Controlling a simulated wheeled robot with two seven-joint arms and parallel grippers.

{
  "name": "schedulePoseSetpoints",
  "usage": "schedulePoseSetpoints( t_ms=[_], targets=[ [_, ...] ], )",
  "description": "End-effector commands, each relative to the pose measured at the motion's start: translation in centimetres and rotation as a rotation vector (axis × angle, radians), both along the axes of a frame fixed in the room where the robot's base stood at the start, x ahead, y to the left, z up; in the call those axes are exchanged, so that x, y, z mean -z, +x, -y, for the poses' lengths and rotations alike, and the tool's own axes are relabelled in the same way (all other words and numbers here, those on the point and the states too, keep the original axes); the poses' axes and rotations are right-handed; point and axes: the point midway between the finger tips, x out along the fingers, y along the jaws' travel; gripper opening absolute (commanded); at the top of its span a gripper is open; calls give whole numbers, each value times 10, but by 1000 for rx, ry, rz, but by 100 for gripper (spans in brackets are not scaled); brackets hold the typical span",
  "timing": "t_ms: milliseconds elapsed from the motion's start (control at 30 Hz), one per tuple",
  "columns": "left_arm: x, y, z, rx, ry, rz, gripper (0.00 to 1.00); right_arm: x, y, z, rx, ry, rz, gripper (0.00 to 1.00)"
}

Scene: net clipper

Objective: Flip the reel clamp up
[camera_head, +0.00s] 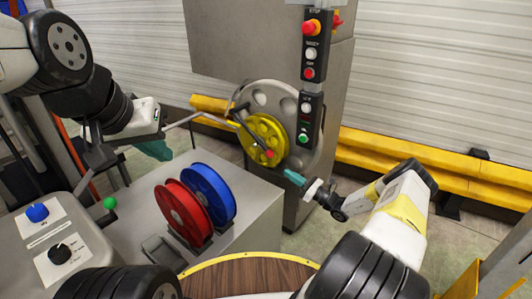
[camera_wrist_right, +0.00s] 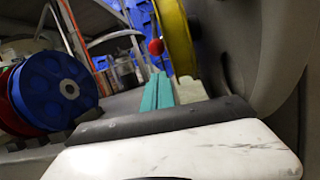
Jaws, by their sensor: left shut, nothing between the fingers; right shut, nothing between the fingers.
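A yellow reel (camera_head: 262,130) is mounted on a large grey disc on the grey machine; it also shows in the right wrist view (camera_wrist_right: 176,38). The reel clamp (camera_head: 248,132) is a dark lever slanting down across the reel's front, ending in a red ball knob (camera_head: 271,154). The knob also shows in the right wrist view (camera_wrist_right: 156,47). My right gripper (camera_head: 294,177) has teal fingers, shut and empty, just below and right of the knob, apart from it. The fingers also show in the right wrist view (camera_wrist_right: 157,92). My left gripper (camera_head: 155,149) is shut and empty, well left of the reel.
A red reel (camera_head: 183,207) and a blue reel (camera_head: 209,191) stand on the grey cabinet (camera_head: 258,200). A control box (camera_head: 308,118) hangs right of the yellow reel. A yellow guard rail (camera_head: 440,177) runs along the wall. A green knob (camera_head: 110,203) is at left.

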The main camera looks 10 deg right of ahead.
Motion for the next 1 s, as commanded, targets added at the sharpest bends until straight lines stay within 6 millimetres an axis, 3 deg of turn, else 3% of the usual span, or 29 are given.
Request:
schedulePoseSetpoints(
  t_ms=[367,800,1000],
  targets=[
    [0,0,0,0,0,0,0,-2,4,-4,-1,-1,1,0],
    [0,0,0,0,0,0,0,-20,50,-57,-2,-1,1,0],
    [0,0,0,0,0,0,0,-25,63,-70,-1,-1,1,0]
  ],
)
